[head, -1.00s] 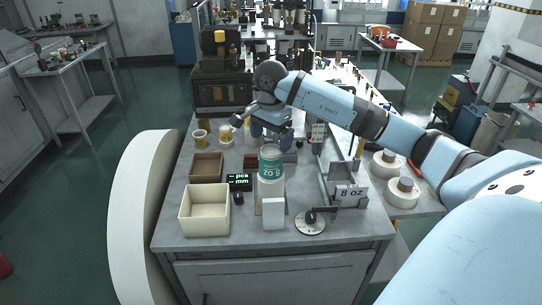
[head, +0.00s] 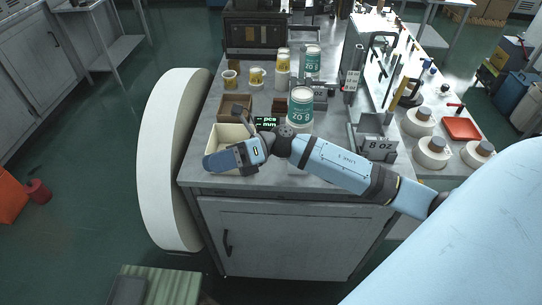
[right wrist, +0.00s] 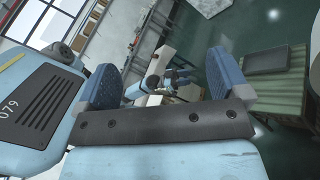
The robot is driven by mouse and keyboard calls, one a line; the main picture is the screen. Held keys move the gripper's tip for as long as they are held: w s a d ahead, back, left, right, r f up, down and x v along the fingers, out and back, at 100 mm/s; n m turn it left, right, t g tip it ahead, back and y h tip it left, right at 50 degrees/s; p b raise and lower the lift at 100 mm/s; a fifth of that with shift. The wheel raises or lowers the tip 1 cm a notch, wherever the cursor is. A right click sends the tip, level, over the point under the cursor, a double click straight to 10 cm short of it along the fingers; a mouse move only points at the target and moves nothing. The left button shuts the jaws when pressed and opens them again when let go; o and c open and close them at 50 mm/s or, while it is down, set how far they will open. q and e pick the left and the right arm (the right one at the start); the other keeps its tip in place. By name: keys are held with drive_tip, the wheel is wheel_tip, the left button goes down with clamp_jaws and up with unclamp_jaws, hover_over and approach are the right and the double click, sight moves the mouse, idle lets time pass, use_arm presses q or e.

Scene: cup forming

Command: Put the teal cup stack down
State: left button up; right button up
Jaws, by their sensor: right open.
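One teal cup stack (head: 300,108) stands upright near the front middle of the bench. Another teal cup stack (head: 312,62) stands upright farther back, beside a column of white and yellow cups. My left gripper does not show in the head view.
The cream bin (head: 222,134) stands at the bench's front left, with a brown box (head: 235,107) behind it. Yellow-marked cups (head: 257,77) stand farther back. White rolls (head: 432,152) lie on the side table.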

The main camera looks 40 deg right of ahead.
drive_tip(key=s+f+n+t+h, duration=0.2)
drive_tip(key=s+f+n+h, duration=0.3)
drive_tip(key=f+n, duration=0.4)
drive_tip(key=s+d+f+n+t+h, duration=0.1)
drive_tip(key=s+f+n+t+h, duration=0.2)
drive_tip(key=f+n, duration=0.6)
drive_tip(key=s+d+f+n+t+h, duration=0.1)
drive_tip(key=s+f+n+t+h, duration=0.2)
drive_tip(key=s+f+n+h, duration=0.4)
drive_tip(key=s+f+n, duration=0.1)
drive_tip(key=f+n, duration=0.1)
drive_tip(key=n, duration=0.5)
drive_tip(key=shift+s, duration=0.3)
drive_tip(key=shift+r, duration=0.15)
drive_tip(key=shift+d+r+p, duration=0.1)
drive_tip(key=shift+r+p, duration=0.6)
drive_tip(key=shift+p, duration=0.2)
